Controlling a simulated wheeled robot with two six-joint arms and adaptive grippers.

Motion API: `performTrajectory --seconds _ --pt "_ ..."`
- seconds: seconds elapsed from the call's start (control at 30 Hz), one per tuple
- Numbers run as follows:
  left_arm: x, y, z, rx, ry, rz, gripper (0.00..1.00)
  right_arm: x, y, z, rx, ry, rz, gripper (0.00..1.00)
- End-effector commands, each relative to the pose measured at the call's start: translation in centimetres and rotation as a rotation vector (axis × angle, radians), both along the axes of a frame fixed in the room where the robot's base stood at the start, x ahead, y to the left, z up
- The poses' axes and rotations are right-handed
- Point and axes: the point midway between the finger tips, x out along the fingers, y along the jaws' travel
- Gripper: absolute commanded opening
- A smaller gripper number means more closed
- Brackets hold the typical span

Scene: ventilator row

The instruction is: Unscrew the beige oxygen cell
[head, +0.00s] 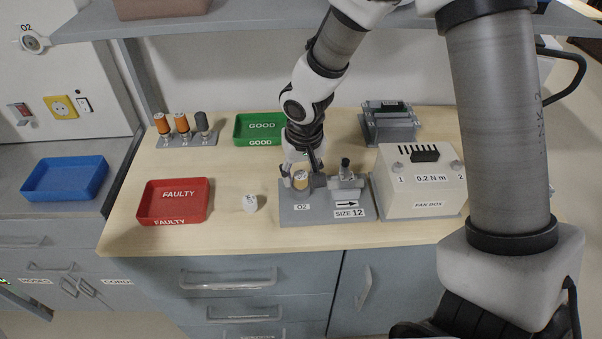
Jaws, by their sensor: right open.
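The beige oxygen cell (300,178) sits upright at the left part of the grey O2 fixture (325,213) on the bench. My right gripper (301,172) points down from above and is open, with its fingers on either side of the cell's upper part. I cannot tell whether a finger touches it. My left gripper is out of view.
A rack (187,138) holds orange-topped and grey cells. The beige 0.2 N m box (420,190) stands close on the right.

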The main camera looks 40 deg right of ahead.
Motion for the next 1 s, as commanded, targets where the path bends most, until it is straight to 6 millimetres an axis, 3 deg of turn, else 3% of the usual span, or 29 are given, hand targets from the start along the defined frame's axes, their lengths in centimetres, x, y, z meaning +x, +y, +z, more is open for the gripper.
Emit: performTrajectory --seconds 0.47,1.0 --pt "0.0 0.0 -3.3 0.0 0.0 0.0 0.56 0.1 0.0 -0.3 0.0 -0.003 -0.289 0.5" --pt "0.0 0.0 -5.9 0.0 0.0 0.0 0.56 0.0 0.1 -0.1 -0.001 -0.002 -0.739 0.5"
